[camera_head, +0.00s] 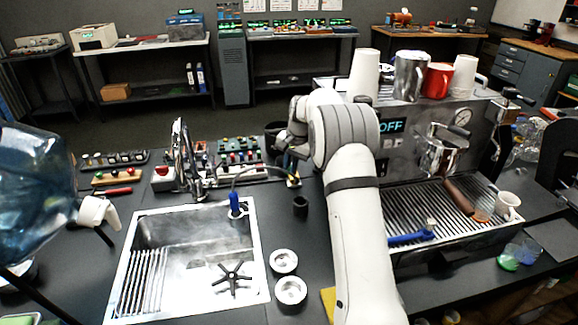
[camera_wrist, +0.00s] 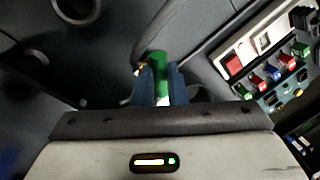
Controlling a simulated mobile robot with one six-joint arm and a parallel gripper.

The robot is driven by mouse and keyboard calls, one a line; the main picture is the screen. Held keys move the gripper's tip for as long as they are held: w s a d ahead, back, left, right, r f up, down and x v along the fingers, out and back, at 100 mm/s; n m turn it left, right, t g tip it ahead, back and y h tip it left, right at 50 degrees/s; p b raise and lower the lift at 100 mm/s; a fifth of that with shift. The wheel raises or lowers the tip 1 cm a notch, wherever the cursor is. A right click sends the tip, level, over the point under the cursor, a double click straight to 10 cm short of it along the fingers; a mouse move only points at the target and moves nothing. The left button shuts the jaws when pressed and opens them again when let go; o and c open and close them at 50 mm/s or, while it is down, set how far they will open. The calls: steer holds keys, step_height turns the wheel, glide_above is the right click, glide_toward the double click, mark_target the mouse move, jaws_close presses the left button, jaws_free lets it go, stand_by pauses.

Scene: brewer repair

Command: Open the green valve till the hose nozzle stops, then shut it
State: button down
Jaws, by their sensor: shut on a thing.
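The green valve (camera_wrist: 160,62) shows in the wrist view as a small green handle. My gripper (camera_wrist: 158,82) has its two dark blue fingers closed on the handle, one on each side. In the head view my arm and wrist cover this area, and I cannot make out the green handle there. The hose nozzle (camera_head: 235,205) is blue and stands upright at the back right corner of the sink. A thin dark hose (camera_head: 255,171) arches from it to the right, towards a small brass fitting (camera_head: 294,181). I cannot tell whether water flows from the nozzle.
The steel sink (camera_head: 252,262) holds a black star-shaped handwheel (camera_head: 232,278). Two metal cups (camera_head: 284,261) stand right of it. The espresso machine (camera_head: 408,155) is close on the right of my arm. A panel of coloured switches (camera_wrist: 285,65) lies right in the wrist view.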

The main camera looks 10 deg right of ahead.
steer(key=c, duration=1.5)
jaws_free()
steer(key=shift+o, duration=0.2)
step_height(320, 180, up, 7)
steer(key=d+b, duration=0.1)
steer(key=shift+s+r, duration=0.2)
steer(key=shift+s, duration=0.2)
steer(key=s+a+r+n, duration=0.1)
steer(key=s+r, duration=0.2)
steer(key=s, duration=0.4)
steer(key=s+a+r+n+h, duration=0.1)
steer(key=s+r, duration=0.2)
steer(key=s, duration=0.4)
steer(key=s+a+r+n, duration=0.1)
steer(key=s+r+n, duration=0.15)
steer(key=s, duration=0.55)
steer(key=s+f+n+t, duration=0.1)
steer(key=s+f, duration=0.1)
steer(key=s, duration=0.8)
steer(key=s+f+n, duration=0.1)
steer(key=s+f, duration=0.2)
steer(key=s, duration=0.8)
steer(key=shift+s+a+f+n+t+h, duration=0.15)
steer(key=shift+a+f+n+t+h, duration=0.15)
steer(key=shift+n+t+h, duration=0.1)
